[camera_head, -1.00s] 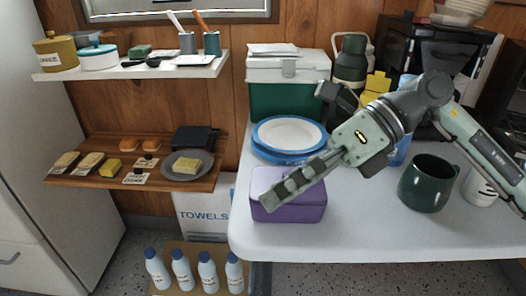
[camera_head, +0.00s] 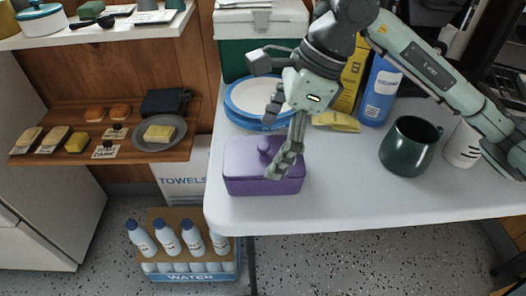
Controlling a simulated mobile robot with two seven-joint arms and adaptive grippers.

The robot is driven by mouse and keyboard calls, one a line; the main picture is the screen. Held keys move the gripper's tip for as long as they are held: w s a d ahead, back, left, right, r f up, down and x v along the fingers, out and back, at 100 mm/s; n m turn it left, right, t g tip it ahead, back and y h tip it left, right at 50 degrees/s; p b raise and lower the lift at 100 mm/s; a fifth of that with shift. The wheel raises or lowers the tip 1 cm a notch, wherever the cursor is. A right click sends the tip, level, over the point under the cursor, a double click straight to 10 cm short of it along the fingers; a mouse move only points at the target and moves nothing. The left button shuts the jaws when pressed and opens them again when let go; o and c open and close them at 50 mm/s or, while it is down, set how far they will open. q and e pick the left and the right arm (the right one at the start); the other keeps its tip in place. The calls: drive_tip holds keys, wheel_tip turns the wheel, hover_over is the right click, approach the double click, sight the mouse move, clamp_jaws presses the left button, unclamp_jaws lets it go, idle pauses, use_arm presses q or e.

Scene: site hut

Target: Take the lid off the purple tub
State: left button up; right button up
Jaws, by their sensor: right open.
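The purple tub (camera_head: 262,186) sits on the white table near its front left edge. Its purple lid (camera_head: 240,152) is on, with a round knob (camera_head: 265,146) on top. My right gripper (camera_head: 274,142) is open above the right part of the tub, fingers pointing down. One finger hangs in front of the lid's right side and hides part of it; the other is behind, over the plates. I cannot tell whether a finger touches the lid. My left gripper is not in view.
Blue and white plates (camera_head: 243,103) lie behind the tub, by a green and white cooler (camera_head: 232,30). A dark green mug (camera_head: 409,146), a blue bottle (camera_head: 378,92) and a yellow packet (camera_head: 337,122) stand to the right. The table front between tub and mug is clear.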

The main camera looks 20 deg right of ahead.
drive_tip(key=shift+a+f, duration=0.1)
drive_tip(key=shift+f, duration=0.1)
drive_tip(key=c, duration=1.3)
drive_tip(key=shift+c, duration=1)
